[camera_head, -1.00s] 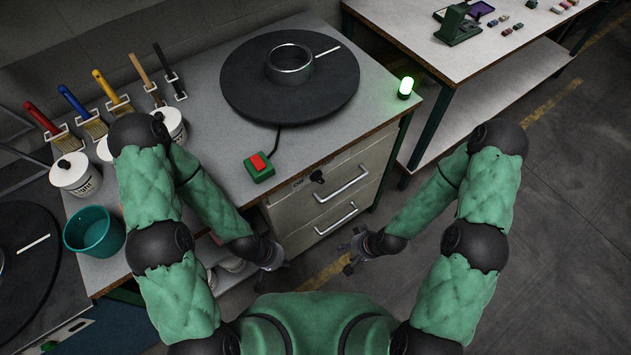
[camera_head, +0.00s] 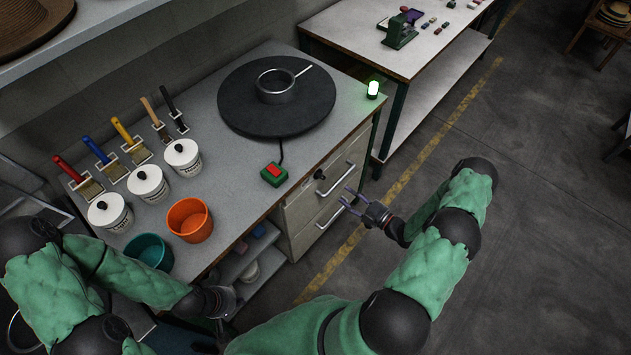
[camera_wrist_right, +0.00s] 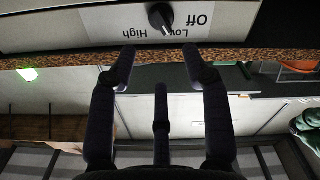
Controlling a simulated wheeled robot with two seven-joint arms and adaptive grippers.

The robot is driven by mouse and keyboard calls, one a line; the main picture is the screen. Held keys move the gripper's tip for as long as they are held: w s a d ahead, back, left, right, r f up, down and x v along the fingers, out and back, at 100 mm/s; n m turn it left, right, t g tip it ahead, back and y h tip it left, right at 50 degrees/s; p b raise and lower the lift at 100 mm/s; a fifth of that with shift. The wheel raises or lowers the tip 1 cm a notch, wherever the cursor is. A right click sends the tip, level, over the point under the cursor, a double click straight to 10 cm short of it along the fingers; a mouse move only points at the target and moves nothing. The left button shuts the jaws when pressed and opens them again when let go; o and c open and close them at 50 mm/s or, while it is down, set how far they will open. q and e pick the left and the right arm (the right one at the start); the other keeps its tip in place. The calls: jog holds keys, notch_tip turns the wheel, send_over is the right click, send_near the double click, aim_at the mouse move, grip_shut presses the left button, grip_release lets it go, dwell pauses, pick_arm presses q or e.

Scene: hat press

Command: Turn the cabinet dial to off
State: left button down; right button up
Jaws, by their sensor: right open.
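The black cabinet dial (camera_head: 319,174) sits on the upper front of the grey drawer cabinet (camera_head: 299,212), under the worktop edge. In the right wrist view the dial (camera_wrist_right: 160,17) is at the top, beside upside-down labels reading Off, Low and High. Its knob appears to point near Low, not at Off. My right gripper (camera_head: 350,201) is open and empty, in front of the cabinet and apart from the dial; its spread fingers (camera_wrist_right: 158,62) show in the wrist view. My left gripper (camera_head: 222,302) is at the lower left by the shelves; its fingers are unclear.
The worktop holds a black round plate with a metal ring (camera_head: 275,88), a red switch box (camera_head: 274,174), a lit green lamp (camera_head: 373,89), white pots and an orange bucket (camera_head: 189,220). Drawer handles (camera_head: 337,178) stick out below the dial. Open floor lies to the right.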

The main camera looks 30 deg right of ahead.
aim_at(324, 177)
jog(key=x, duration=1)
jog(key=shift+w+b, duration=0.3)
jog(key=shift+b, duration=0.05)
grip_shut()
